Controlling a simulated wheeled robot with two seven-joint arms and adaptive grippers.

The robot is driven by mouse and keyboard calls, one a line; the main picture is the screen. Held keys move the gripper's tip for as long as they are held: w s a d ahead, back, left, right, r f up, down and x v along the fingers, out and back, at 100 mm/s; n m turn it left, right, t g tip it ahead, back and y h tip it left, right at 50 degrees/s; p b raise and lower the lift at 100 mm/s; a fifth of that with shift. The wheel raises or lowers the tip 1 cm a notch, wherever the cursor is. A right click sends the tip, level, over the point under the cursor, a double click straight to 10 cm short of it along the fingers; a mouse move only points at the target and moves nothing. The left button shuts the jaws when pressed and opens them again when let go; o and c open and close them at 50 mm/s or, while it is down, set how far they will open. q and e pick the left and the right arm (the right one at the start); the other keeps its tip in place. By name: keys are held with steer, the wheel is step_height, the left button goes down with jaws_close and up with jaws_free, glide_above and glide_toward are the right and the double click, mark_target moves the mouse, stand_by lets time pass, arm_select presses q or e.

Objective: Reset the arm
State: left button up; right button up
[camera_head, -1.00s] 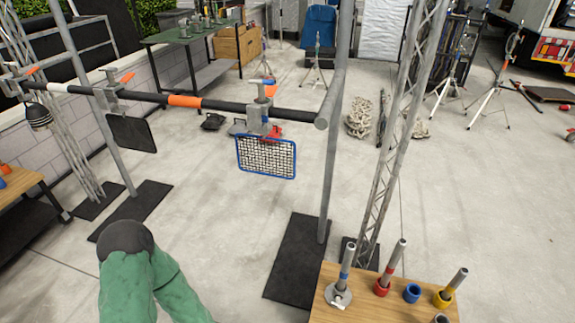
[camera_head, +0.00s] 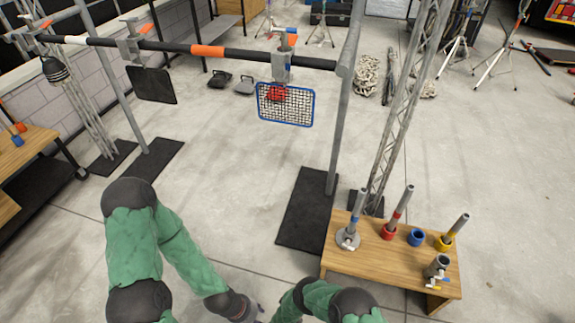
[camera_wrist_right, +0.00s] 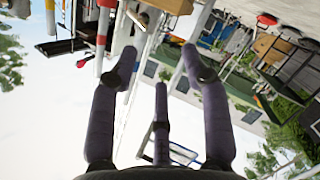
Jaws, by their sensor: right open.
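My green-sleeved left arm (camera_head: 137,245) comes in at the lower left of the head view and reaches toward the bottom edge. A dark joint shows at its far end, and its gripper cannot be made out there. My right arm (camera_head: 325,298) shows at the bottom middle of the head view, with its hand cut off. In the right wrist view my right gripper (camera_wrist_right: 160,62) has its dark fingers spread apart and nothing between them. The wrist picture looks upside down, with pale sky below and the yard above.
A wooden table (camera_head: 380,262) with metal tubes and coloured rings stands at the lower right. A horizontal bar (camera_head: 165,46) on uprights carries clamps, a black panel and a blue-framed mesh panel (camera_head: 300,120). A lattice truss (camera_head: 405,105) rises behind the table. The middle floor is clear.

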steer(key=w+r+m+g+y+p, duration=0.3)
steer(key=w+r+g+y, duration=0.15)
steer(key=r+y, duration=0.3)
steer(key=s+d+r+m+g+y+p, duration=0.1)
steer(key=s+r+g+y, duration=0.4)
steer(key=s+r, duration=1.2)
steer(key=s+m+g+p, duration=0.1)
steer(key=s+g+p, duration=0.1)
steer(key=s+g, duration=0.1)
steer(key=shift+d+m+y, duration=0.2)
steer(key=shift+m+y, duration=0.1)
steer(key=shift+y, duration=0.05)
